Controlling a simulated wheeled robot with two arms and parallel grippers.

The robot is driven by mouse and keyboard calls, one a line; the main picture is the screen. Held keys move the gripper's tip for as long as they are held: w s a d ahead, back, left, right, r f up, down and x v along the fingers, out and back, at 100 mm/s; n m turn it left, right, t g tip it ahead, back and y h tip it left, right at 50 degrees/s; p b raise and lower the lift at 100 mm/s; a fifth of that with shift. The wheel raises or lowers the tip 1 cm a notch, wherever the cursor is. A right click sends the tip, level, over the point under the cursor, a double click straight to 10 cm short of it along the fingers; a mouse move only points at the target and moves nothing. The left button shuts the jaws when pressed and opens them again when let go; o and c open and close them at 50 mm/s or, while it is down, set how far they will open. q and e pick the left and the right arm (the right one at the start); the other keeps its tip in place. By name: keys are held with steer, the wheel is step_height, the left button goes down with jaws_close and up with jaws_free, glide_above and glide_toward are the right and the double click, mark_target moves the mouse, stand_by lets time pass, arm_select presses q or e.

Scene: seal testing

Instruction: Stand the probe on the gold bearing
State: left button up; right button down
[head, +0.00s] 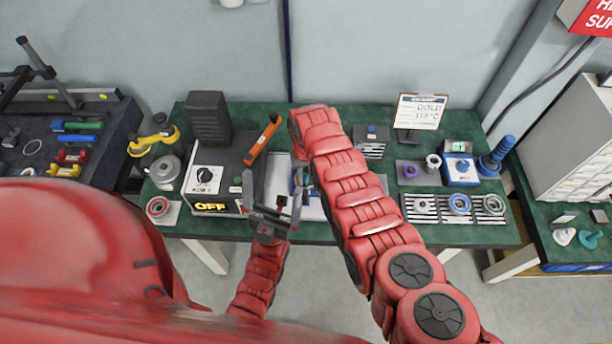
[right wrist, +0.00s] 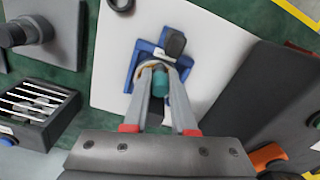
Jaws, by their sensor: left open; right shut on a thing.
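My right gripper (right wrist: 160,76) is shut on a teal cylinder, likely the probe (right wrist: 162,84), seen nearly end-on in the right wrist view. Its fingertips are over a blue cross-shaped fixture (right wrist: 133,66). A tan-gold ring, likely the gold bearing (right wrist: 142,72), shows partly behind the fingers at that fixture. Whether the probe touches the ring cannot be told. In the head view my right arm covers most of the blue fixture (head: 299,181). My left gripper (head: 272,196) is open and empty, in front of the heater.
A heater (head: 214,180) reading OFF, with an orange-handled bar (head: 263,139), stands left of the fixture. A sign (head: 419,111) reads GOLD 110°C. A slotted rack (head: 424,208) with rings is at right.

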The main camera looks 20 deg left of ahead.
steer(key=shift+f, duration=0.2)
steer(key=c, duration=0.6)
jaws_free()
steer(key=shift+c, duration=0.2)
steer(key=shift+r, duration=0.1)
step_height(320, 180, up, 4)
steer(key=p, duration=0.3)
steer(key=shift+r, duration=0.15)
steer(key=shift+r+p, duration=0.75)
steer(key=shift+r, duration=0.55)
